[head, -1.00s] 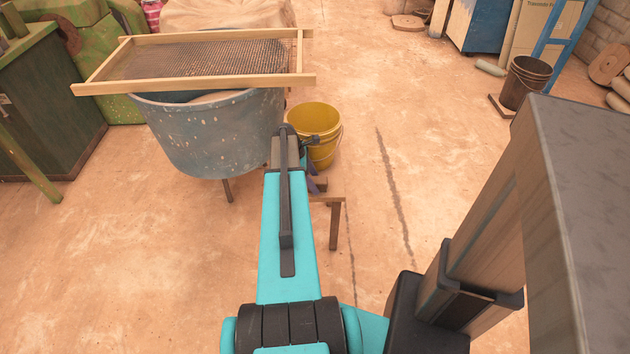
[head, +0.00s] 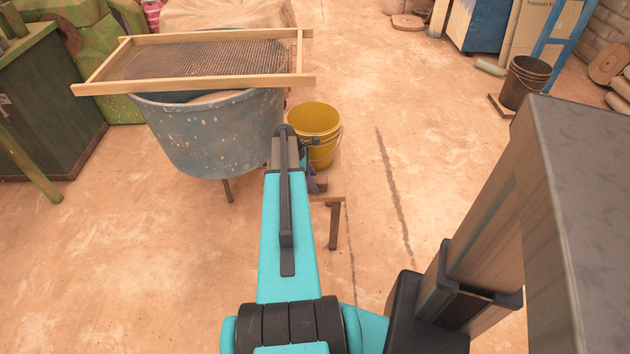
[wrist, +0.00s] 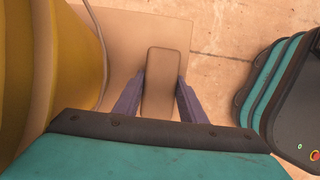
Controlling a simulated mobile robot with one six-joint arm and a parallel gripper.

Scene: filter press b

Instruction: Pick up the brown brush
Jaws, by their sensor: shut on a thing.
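The brown brush (wrist: 161,82) shows in the wrist view as a plain brown block between the two purple-grey fingers of my gripper (wrist: 160,98). The fingers are shut on its sides. Its underside is hidden, and I cannot tell whether it touches the surface below. In the head view a small part of the brush (head: 321,184) shows beside my gripper (head: 312,184), next to the yellow bucket. My arm hides most of both there.
The yellow bucket (head: 316,135) stands close by, and also fills the left of the wrist view (wrist: 45,60). A small brown stand (head: 334,222) is beneath my gripper. A blue-grey tub (head: 210,135) bears a wood-framed sieve (head: 200,86). Open floor lies to the right.

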